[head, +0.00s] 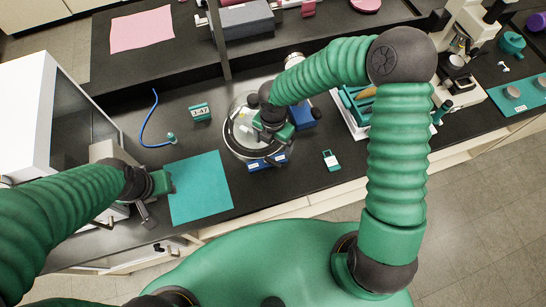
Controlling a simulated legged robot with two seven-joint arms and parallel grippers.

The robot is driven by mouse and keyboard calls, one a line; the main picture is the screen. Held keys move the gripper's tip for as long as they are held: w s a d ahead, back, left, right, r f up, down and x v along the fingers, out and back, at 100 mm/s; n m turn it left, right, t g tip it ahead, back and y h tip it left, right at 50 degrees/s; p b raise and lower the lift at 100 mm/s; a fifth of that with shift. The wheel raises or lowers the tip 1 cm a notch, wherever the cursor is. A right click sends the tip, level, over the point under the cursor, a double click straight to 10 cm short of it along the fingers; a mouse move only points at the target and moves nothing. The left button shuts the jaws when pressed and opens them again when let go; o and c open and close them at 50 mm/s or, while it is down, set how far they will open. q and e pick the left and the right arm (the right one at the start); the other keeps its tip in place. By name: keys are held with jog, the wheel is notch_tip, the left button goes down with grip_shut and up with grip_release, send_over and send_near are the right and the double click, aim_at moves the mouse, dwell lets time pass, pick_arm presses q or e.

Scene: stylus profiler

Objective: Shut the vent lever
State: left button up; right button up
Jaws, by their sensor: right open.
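A round glass vessel with a pale rim (228,143) stands on the black bench near the middle. My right gripper (274,138) is over its right side, pointing down, with its jaws open. The gripper and wrist cover part of the lid, and I cannot make out the vent lever clearly there. I cannot tell whether the gripper touches the vessel. My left gripper (164,183) is at the left, beside the teal mat (205,190) and in front of the white instrument (45,95). Its jaw opening is not clear.
A blue hose (146,126) with a small teal-and-metal end lies left of the vessel. A small display box (200,112) stands between them. Blue blocks (302,116) are close by the vessel. A small teal-and-white item (331,160) lies to the right. A microscope (462,60) stands farther right.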

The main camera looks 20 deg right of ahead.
aim_at(273, 161)
notch_tip(273, 161, down, 12)
jog(key=shift+r+p, duration=0.1)
jog(key=shift+p, duration=0.5)
jog(key=shift+c, duration=0.2)
jog(key=c, duration=1.3)
jog(key=shift+c, duration=0.2)
